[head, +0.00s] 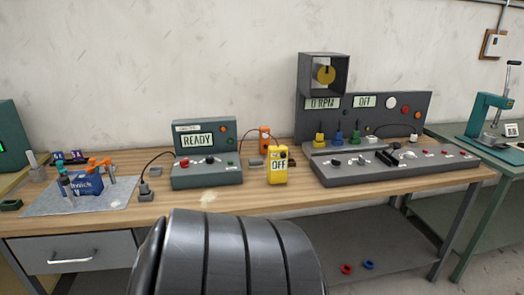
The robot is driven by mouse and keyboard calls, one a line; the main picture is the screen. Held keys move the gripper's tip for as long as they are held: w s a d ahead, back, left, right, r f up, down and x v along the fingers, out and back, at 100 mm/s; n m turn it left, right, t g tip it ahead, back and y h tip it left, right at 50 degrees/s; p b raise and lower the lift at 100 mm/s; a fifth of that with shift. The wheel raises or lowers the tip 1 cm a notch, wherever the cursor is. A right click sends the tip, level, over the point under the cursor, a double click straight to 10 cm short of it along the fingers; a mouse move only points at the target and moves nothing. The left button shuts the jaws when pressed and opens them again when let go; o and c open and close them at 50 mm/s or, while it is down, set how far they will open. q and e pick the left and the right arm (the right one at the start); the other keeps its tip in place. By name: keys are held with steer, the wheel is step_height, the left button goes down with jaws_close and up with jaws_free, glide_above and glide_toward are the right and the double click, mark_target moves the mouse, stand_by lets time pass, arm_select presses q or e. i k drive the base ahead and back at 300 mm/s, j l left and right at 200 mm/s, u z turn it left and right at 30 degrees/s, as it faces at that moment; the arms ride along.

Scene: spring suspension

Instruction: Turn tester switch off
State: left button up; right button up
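A grey box tester (207,154) with a lit READY display (197,140) stands on the wooden bench. Its sloped front has a red knob, a dark switch and a green button, too small to read their positions. A yellow handheld meter (278,166) showing OFF stands just right of it. Further right is a large grey control panel (440,110) with displays reading 0 RPM and OFF, and switches on its console (392,164). I cannot tell which unit's switch is meant. Neither gripper is in view.
An orange device (265,140) stands behind the yellow meter. A dark ribbed part, probably my own, covers the lower middle. The wooden bench front (330,193) is mostly clear.

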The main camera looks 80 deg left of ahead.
mark_target(184, 163)
steer(key=k+j+u, duration=0.4)
steer(key=u, duration=2.6)
